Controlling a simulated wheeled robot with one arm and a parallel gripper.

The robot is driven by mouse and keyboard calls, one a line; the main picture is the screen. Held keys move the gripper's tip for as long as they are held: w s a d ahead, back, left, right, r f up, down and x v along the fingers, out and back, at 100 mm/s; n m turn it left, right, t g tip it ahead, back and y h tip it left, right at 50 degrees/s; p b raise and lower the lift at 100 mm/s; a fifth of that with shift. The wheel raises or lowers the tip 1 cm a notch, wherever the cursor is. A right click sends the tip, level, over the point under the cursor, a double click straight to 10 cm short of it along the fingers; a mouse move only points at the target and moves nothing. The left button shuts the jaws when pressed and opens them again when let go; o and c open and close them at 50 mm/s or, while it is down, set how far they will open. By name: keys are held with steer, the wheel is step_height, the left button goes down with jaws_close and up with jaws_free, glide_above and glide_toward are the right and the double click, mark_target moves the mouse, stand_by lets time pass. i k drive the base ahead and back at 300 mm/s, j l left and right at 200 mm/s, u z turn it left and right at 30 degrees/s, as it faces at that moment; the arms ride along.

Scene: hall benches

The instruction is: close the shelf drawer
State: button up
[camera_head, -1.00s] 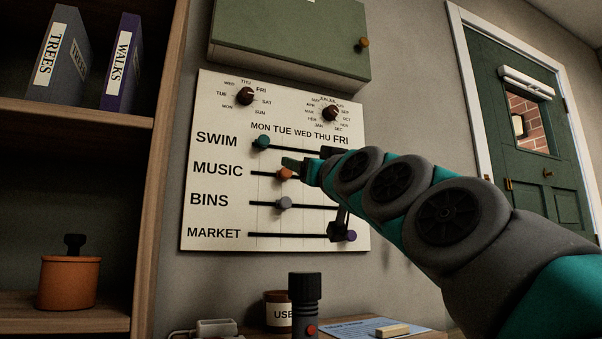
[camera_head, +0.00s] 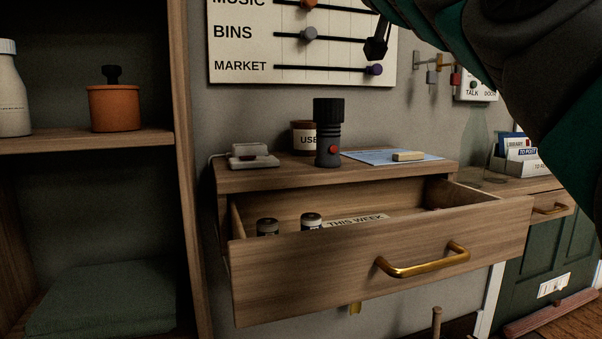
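The shelf drawer (camera_head: 330,280) is pulled well out of the wooden shelf unit (camera_head: 230,178), below its top board. Its front is wood with a brass bar handle (camera_head: 425,262). Inside I see two small dark jars with pale lids (camera_head: 311,221) and a "THIS WEEK" label (camera_head: 355,221). My gripper (camera_head: 376,42) shows only as a dark part at the top edge, in front of the slider board and far above the drawer. The rest of it is cut off or hidden, so its opening cannot be judged. It does not touch the drawer.
A flashlight (camera_head: 328,135), a jar (camera_head: 302,138), a white device (camera_head: 250,156) and a blue sheet (camera_head: 385,157) with a pale block lie on the unit's top. A bookcase (camera_head: 188,170) stands left. Space before the drawer looks clear.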

mark_target(292, 272)
steer(key=k+l, duration=0.2)
steer(key=k, duration=0.2)
steer(key=k+l, duration=0.2)
steer(key=k, duration=0.25)
